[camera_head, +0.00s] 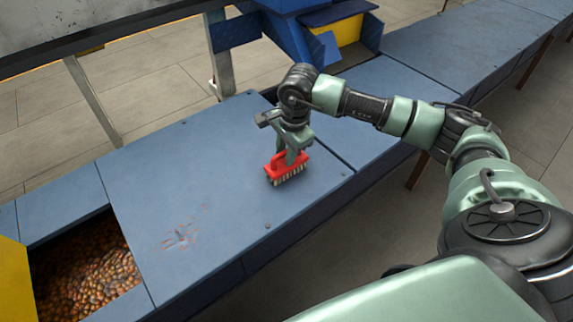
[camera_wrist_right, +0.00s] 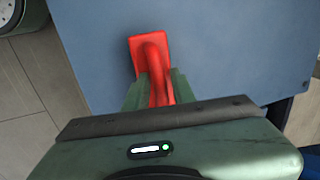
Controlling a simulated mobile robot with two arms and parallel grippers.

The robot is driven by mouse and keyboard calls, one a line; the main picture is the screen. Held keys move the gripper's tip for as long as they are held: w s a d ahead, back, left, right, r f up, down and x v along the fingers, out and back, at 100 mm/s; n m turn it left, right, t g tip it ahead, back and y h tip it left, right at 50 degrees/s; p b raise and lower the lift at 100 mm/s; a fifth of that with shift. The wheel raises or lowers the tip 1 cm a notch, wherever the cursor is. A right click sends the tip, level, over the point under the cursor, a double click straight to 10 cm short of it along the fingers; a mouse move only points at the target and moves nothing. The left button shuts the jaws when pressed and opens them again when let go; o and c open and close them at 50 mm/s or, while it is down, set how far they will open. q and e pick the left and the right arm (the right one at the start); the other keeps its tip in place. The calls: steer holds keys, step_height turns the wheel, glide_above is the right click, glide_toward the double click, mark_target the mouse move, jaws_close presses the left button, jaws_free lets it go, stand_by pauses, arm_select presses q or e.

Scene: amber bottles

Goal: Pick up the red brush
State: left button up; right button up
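The red brush (camera_head: 287,168) with pale bristles is at the blue table top, bristles down, near the table's front right edge. My right gripper (camera_head: 290,157) points down at it from above. In the right wrist view, the brush's raised red handle (camera_wrist_right: 157,68) runs between the two green fingers (camera_wrist_right: 160,93), which appear to press on both its sides. The gripper looks shut on the handle. I cannot tell whether the bristles still touch the table. My left gripper is not in view.
The blue table top (camera_head: 180,160) is mostly clear, with a scuffed reddish patch. An opening at the lower left holds many small brown items (camera_head: 85,270). A blue and yellow bin (camera_head: 345,30) stands behind. A grey machine edge (camera_head: 100,25) runs along the upper left.

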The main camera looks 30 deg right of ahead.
jaws_close()
stand_by(1.3)
